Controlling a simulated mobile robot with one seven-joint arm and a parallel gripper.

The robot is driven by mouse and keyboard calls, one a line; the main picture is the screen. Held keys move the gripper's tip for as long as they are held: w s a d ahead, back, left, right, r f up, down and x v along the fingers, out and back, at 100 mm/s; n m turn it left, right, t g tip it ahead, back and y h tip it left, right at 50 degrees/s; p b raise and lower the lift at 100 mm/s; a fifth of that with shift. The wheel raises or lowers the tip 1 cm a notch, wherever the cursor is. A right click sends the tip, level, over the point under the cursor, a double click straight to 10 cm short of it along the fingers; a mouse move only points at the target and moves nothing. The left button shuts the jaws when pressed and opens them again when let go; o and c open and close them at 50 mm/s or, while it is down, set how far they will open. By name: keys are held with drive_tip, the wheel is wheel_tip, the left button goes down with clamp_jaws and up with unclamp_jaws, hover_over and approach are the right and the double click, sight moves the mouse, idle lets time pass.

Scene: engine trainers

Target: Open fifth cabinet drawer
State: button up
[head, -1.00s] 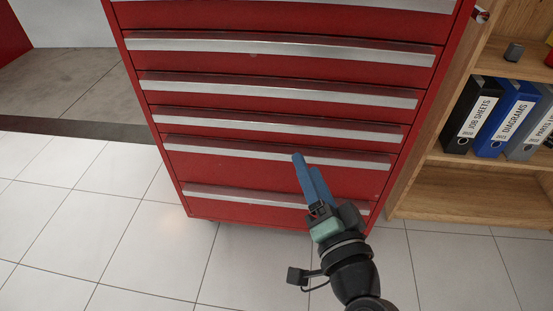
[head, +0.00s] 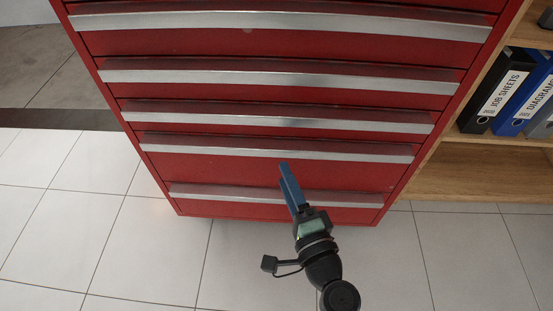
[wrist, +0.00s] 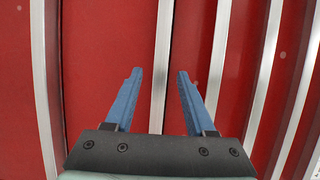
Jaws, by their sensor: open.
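The red cabinet (head: 230,172) fills the middle of the head view, its drawers stacked and looking shut. Its top is cut off, so I cannot count to the fifth drawer from there. Each drawer has a long silver handle strip. The second-lowest strip (head: 220,149) runs just above my gripper tips in the head view; the lowest strip (head: 225,194) passes behind my gripper. My gripper (head: 284,168) is open and empty, with blue fingers pointing at the cabinet. In the wrist view, a silver strip (wrist: 164,30) runs between the fingers, with no visible contact.
A wooden shelf (head: 470,183) with binders (head: 500,92) stands close on the cabinet's right. Light tiled floor (head: 70,210) is clear on the left and in front.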

sight(275, 156)
drive_tip(key=b+x, duration=0.1)
drive_tip(key=x, duration=0.5)
drive_tip(key=c, duration=0.8)
clamp_jaws()
drive_tip(key=shift+f, duration=0.25)
